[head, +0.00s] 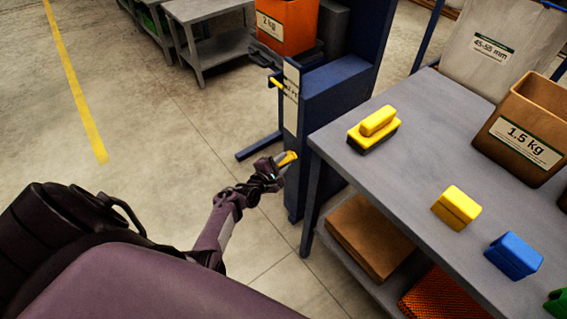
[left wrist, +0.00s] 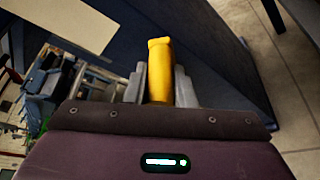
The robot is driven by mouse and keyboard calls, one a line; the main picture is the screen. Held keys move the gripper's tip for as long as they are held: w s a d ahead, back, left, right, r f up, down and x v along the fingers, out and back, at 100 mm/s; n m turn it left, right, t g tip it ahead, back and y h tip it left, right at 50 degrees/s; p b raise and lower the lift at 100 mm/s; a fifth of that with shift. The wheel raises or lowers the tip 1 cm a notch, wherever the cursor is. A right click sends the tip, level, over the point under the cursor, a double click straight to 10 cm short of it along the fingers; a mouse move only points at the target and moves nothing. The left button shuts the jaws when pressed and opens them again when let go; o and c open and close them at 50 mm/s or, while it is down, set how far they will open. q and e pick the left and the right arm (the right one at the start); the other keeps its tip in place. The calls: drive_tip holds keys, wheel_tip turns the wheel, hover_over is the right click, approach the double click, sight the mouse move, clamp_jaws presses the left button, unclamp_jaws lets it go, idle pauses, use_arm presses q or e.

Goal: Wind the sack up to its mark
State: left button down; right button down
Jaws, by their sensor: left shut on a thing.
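My left gripper (head: 284,161) is shut on a yellow handle (head: 289,157) at the side of a blue stand (head: 338,92). In the left wrist view the yellow handle (left wrist: 160,70) stands between the two grey fingers, with the blue stand (left wrist: 225,75) behind it. A white label strip (head: 291,82) runs down the stand's post, and a small yellow piece (head: 277,83) sticks out beside it. A pale sack (head: 490,50) labelled 45-55 mm is at the upper right, behind the table. I cannot make out its mark. My right gripper is not in view.
A grey table (head: 405,150) stands right of the blue stand, bearing a yellow-black block (head: 375,127), a yellow block (head: 456,207), a blue block (head: 513,255) and a brown 1.5 kg box (head: 525,130). An orange 2 kg box (head: 287,25) is behind. Floor at left is clear.

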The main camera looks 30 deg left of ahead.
use_arm(q)
drive_tip(key=shift+w+a+r, duration=0.2)
drive_tip(key=shift+a+r, duration=0.05)
drive_tip(key=shift+r, duration=0.1)
drive_tip(key=c, duration=1.5)
unclamp_jaws()
drive_tip(key=shift+o, duration=1.3)
drive_tip(key=shift+f, duration=0.1)
drive_tip(key=shift+o, duration=0.2)
drive_tip(key=shift+d+f, duration=0.1)
drive_tip(key=shift+f, duration=0.05)
drive_tip(key=shift+s, duration=0.1)
drive_tip(key=shift+s, duration=0.2)
drive_tip(key=p+v, duration=0.2)
drive_tip(key=v, duration=0.5)
drive_tip(key=shift+s, duration=0.2)
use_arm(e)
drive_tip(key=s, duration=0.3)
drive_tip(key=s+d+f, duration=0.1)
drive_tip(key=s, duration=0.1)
